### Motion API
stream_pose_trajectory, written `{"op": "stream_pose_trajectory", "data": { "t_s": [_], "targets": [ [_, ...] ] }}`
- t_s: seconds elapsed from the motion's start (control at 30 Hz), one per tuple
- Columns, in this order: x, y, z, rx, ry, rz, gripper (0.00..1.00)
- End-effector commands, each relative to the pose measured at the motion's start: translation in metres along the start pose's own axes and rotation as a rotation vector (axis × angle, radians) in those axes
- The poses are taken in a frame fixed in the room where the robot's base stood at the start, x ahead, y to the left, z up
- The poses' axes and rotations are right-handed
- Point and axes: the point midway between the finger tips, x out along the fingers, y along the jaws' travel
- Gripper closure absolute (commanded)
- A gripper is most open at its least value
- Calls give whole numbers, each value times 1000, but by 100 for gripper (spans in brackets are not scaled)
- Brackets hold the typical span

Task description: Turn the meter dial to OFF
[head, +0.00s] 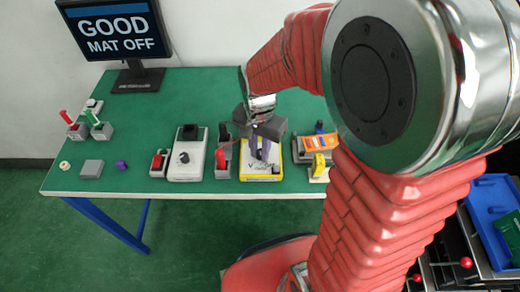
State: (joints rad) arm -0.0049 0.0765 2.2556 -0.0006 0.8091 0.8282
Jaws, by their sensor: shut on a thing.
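The yellow meter (262,176) with a pale face and a "V" mark sits on the green table, right of centre. My gripper (262,148) reaches down onto it from above and is shut on the meter dial (263,153), a purple-grey part on the face. The gripper and wrist hide much of the dial and the upper part of the meter. I cannot read where the dial points or find the OFF mark.
A white box with a black knob (187,158) and small red-lever fixtures stand left of the meter. An orange-topped fixture (318,144) with a yellow lever is close on its right. A monitor (120,35) reads "GOOD MAT OFF".

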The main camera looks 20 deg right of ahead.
Motion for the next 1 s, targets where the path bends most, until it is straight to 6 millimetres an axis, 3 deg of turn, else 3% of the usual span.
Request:
{"op": "stream_pose_trajectory", "data": {
  "t_s": [0.37, 1.0],
  "targets": [
    [0, 1, 0, -166, -1, 1, 100],
    [0, 3, -1, -672, -1, 1, 100]
  ]
}}
